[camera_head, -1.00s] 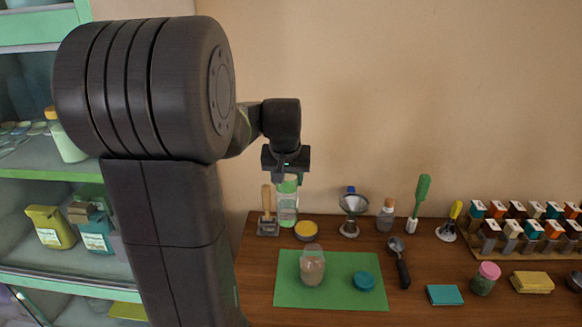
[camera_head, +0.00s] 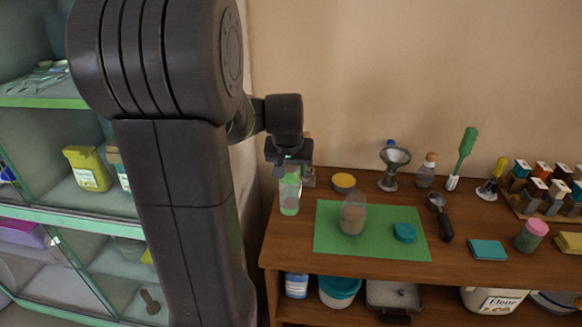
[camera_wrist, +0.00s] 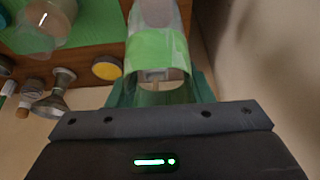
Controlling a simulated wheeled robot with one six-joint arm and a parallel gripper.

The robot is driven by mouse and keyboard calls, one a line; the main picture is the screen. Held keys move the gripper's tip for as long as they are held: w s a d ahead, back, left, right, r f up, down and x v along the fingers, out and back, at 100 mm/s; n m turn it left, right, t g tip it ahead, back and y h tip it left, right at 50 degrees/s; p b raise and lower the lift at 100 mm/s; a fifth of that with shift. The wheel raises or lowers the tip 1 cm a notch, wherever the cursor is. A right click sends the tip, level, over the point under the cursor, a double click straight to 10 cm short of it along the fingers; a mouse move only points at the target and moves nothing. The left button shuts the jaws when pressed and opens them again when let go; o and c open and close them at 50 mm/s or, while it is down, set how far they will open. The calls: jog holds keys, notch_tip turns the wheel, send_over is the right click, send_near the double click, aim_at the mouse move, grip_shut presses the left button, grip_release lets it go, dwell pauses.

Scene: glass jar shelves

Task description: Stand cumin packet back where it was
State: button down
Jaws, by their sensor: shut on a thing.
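My gripper (camera_head: 289,160) is shut on the top of a green and clear packet, which I take to be the cumin packet (camera_head: 290,196); its label is too small to read. The packet hangs upright at the left end of the wooden counter (camera_head: 287,238). I cannot tell whether its base is clear of the counter edge. Part of the green-edged shelf unit (camera_head: 75,215) at left is hidden by my arm.
A jar with brownish contents (camera_head: 353,214) and a teal lid (camera_head: 405,233) rest on a green mat (camera_head: 330,240). A yellow lid (camera_head: 343,181), funnel (camera_head: 394,157), corked bottle (camera_head: 426,172) and scoop (camera_head: 440,215) stand or lie nearby. A yellow packet (camera_head: 86,168) stands on the left shelf.

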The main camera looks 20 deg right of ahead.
aim_at(289, 171)
jog(key=shift+f, duration=0.15)
jog(key=shift+f+b, duration=2.25)
jog(key=shift+f, duration=0.55)
jog(key=shift+f+b, duration=0.5)
jog(key=shift+f, duration=0.15)
jog(key=c, duration=0.6)
grip_release()
jog(key=shift+r, duration=0.1)
jog(key=shift+p+v, duration=2.65)
jog(key=shift+v, duration=1.3)
